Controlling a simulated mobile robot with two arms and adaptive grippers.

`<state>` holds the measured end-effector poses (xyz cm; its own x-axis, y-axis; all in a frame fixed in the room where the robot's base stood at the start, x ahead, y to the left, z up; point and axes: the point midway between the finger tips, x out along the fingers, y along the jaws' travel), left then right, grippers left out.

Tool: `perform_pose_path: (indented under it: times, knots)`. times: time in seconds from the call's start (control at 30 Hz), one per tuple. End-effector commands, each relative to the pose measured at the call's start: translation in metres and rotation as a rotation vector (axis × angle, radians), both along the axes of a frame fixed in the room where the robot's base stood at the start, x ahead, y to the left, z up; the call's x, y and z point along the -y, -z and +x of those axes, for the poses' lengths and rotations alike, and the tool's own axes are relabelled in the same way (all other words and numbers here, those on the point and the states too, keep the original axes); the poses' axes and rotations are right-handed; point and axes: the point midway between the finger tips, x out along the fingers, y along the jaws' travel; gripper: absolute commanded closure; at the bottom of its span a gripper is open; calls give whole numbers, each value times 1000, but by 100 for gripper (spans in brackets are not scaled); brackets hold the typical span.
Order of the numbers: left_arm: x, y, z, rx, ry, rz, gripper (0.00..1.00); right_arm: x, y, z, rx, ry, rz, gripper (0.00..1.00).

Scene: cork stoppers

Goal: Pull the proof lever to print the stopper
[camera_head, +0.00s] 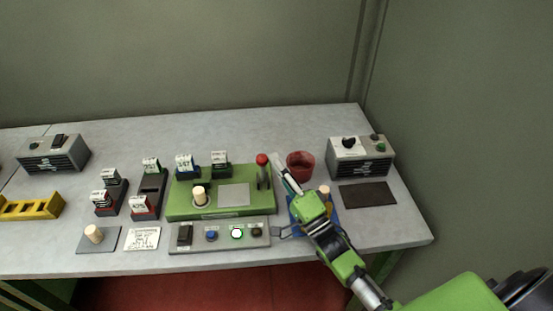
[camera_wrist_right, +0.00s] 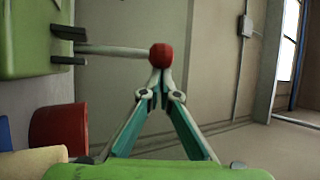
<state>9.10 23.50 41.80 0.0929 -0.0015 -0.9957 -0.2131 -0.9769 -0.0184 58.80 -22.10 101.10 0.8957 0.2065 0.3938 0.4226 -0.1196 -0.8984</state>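The proof lever is a grey rod with a red knob (camera_head: 262,159), standing upright at the back right of the green press (camera_head: 180,207). The knob also shows in the right wrist view (camera_wrist_right: 161,55), just beyond my fingertips. A cork stopper (camera_head: 200,195) stands on the left part of the press, beside a grey plate (camera_head: 234,195). My right gripper (camera_head: 278,158) is just right of the knob, its fingers drawn together. In the right wrist view its fingertips (camera_wrist_right: 160,77) meet with nothing seen between them; contact with the knob cannot be told. My left gripper is not in view.
A red cup (camera_head: 300,166) stands right of the lever. A blue tray (camera_head: 332,224) with a cork lies partly under my right arm. A button panel (camera_head: 218,235) sits before the press. A grey box (camera_head: 360,160) and dark mat (camera_head: 368,194) are farther right.

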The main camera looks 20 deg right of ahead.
Motion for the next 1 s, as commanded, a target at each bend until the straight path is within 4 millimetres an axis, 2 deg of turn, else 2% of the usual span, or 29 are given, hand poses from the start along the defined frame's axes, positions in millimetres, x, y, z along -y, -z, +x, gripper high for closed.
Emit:
perform_pose_path:
  times: [0.4, 0.87, 1.0]
  knots:
    - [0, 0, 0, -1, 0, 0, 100, -7, 7, -11, -6, -7, -2, 100]
    - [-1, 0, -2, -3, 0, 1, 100, -8, 8, -12, -8, -8, -3, 100]
    - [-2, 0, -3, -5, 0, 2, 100, -5, 11, -17, -11, -7, -3, 100]
